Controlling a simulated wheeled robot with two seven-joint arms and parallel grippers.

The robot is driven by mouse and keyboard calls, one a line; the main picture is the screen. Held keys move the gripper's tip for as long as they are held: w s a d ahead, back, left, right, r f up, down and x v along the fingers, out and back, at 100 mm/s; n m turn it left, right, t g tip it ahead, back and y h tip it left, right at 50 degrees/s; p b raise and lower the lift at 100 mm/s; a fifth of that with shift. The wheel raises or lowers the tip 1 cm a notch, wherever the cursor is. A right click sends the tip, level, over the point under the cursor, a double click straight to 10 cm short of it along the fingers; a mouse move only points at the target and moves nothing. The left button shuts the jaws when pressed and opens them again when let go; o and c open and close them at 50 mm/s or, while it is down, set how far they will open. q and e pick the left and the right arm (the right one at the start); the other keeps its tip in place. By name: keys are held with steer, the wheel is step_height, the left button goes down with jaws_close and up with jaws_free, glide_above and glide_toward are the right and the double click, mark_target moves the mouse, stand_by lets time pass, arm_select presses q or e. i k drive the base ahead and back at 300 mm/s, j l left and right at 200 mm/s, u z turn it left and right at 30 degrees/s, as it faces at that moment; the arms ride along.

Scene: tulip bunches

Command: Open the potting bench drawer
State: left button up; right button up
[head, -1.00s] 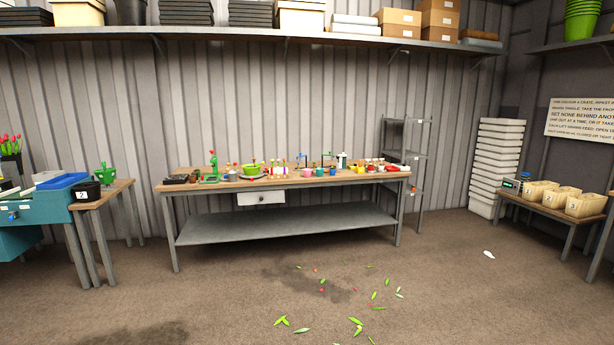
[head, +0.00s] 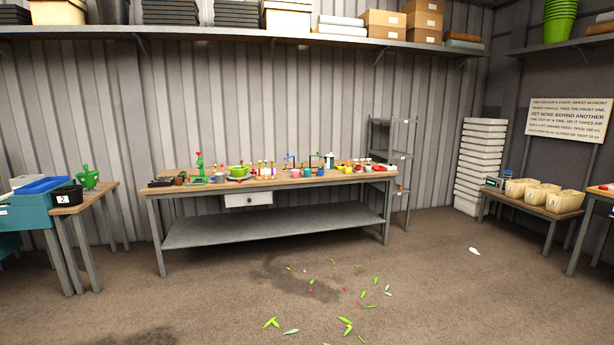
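The potting bench (head: 215,233) stands against the corrugated wall, ahead of me and across the floor. Its white drawer (head: 248,199) hangs under the left half of the wooden top and looks closed. A small dark knob shows at the middle of the drawer front. Pots, tools and small colourful items crowd the bench top. Neither of my grippers is in the head view.
Open floor lies before the bench, with scattered green leaves (head: 346,326) and a dark stain. A side table with a black bin (head: 66,196) stands at left. A metal rack (head: 403,155) and white stacked crates (head: 482,150) stand right of the bench. Three cream crates (head: 541,194) sit on a low table.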

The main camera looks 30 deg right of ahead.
mark_target(265, 197)
steer(key=i+l+z, duration=0.45)
steer(key=i+z, duration=0.15)
steer(key=i, duration=0.25)
steer(key=i+z, duration=0.3)
steer(key=i, duration=0.15)
